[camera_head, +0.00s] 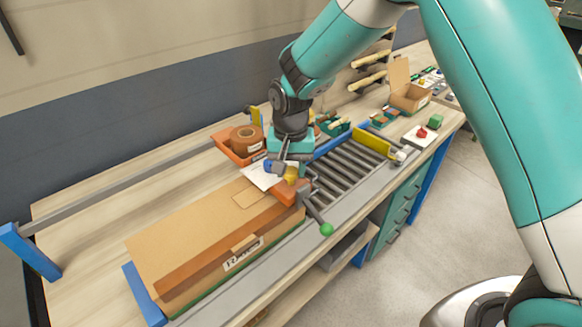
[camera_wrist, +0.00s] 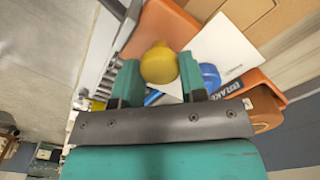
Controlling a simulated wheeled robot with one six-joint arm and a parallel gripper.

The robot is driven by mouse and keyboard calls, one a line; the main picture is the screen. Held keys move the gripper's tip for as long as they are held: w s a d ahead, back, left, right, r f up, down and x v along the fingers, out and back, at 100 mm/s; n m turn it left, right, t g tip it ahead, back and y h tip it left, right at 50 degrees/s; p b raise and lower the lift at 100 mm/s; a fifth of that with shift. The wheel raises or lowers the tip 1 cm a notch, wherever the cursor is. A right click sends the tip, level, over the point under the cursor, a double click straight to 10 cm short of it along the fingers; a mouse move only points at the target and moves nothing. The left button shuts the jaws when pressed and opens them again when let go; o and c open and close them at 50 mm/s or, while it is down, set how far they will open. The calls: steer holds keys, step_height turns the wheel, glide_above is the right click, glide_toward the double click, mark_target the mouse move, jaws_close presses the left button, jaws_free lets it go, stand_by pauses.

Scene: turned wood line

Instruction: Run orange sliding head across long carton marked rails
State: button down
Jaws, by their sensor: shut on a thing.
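The long carton (camera_head: 185,235) lies flat on the bench at the lower left, with a white printed label (camera_head: 243,254) on its front side. The orange sliding head (camera_head: 286,194) is at the carton's right end; it also shows in the wrist view (camera_wrist: 155,28). My gripper (camera_wrist: 158,85) is shut on the head's yellow knob (camera_wrist: 158,63), which also shows in the head view (camera_head: 291,174). A blue knob (camera_wrist: 210,76) with a label reading BRAKE is beside it. My wrist hides part of the head.
A roller conveyor (camera_head: 345,170) runs right of the carton, with a yellow block (camera_head: 373,143) across it. A green ball (camera_head: 327,229) on a lever sticks out in front. An orange tray (camera_head: 222,140) with a brown tape roll (camera_head: 247,138) is behind. A white sheet (camera_wrist: 215,50) is near the knob.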

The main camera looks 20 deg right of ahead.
steer(key=c, duration=0.7)
jaws_free()
steer(key=shift+w+d+r, duration=0.1)
steer(key=shift+w+d, duration=0.15)
steer(key=shift+d, duration=0.15)
steer(key=shift+o, duration=0.2)
steer(key=shift+a, duration=0.15)
steer(key=shift+r, duration=0.25)
step_height(320, 180, up, 17)
steer(key=b, duration=0.3)
steer(key=shift+b, duration=0.4)
steer(key=shift+s, duration=0.15)
steer(key=s+f+n+y+b, duration=0.1)
steer(key=s+f+n+y, duration=0.3)
steer(key=s, duration=2.3)
steer(key=f+n, duration=0.1)
steer(key=n, duration=0.5)
steer(key=shift+s+d+f+n+b, duration=0.2)
steer(key=shift+d+n+b, duration=0.1)
steer(key=shift+b, duration=0.1)
